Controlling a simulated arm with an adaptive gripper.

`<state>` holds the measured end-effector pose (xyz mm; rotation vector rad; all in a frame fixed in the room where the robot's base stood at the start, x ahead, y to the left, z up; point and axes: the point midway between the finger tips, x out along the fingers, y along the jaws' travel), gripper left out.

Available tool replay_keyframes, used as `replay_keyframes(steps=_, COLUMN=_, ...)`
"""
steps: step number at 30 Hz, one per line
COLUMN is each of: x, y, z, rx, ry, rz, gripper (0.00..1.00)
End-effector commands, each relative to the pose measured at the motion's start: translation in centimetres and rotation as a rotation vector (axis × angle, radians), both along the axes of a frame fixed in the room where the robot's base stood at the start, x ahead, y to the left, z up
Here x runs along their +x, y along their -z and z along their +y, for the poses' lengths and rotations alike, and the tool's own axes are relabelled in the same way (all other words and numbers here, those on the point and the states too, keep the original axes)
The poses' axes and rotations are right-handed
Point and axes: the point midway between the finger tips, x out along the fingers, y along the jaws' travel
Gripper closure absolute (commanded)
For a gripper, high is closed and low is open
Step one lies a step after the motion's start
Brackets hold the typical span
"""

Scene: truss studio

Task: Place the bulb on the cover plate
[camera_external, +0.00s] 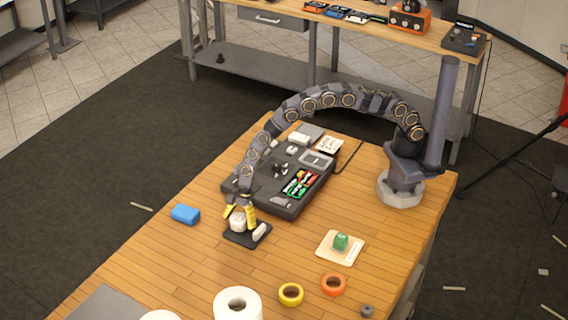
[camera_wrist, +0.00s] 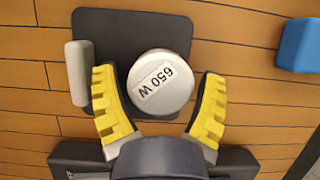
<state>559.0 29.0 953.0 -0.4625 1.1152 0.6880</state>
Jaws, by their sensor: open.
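A white round object marked "650 W" (camera_wrist: 160,84), which looks like the bulb, stands on a dark square plate (camera_wrist: 125,22). In the external view the white object (camera_external: 237,223) and the dark plate (camera_external: 236,239) are near the table's left side. My gripper (camera_wrist: 158,76) is open, its yellow fingers on either side of the white object with gaps visible. In the external view my gripper (camera_external: 241,214) is low over the plate. I cannot tell which plate is the cover plate.
A white rounded bar (camera_wrist: 77,73) lies at the dark plate's edge. A blue block (camera_external: 185,214) is to the left. A black case (camera_external: 277,205) with small items stands behind. Tape rings (camera_external: 333,285) and a white roll (camera_external: 223,304) are in front. Bare wood lies between the plates.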

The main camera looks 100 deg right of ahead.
Motion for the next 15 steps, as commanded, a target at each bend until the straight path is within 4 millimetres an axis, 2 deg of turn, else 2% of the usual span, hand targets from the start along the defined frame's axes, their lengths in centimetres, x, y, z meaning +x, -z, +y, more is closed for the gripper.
replay_keyframes(steps=5, x=-0.2, y=-1.4, z=-0.4, rx=0.000, ry=0.001, rz=-0.001, gripper=0.28)
replay_keyframes(steps=15, x=-2.1, y=-7.6, z=-2.2, rx=0.000, ry=0.001, rz=-0.001, gripper=0.28)
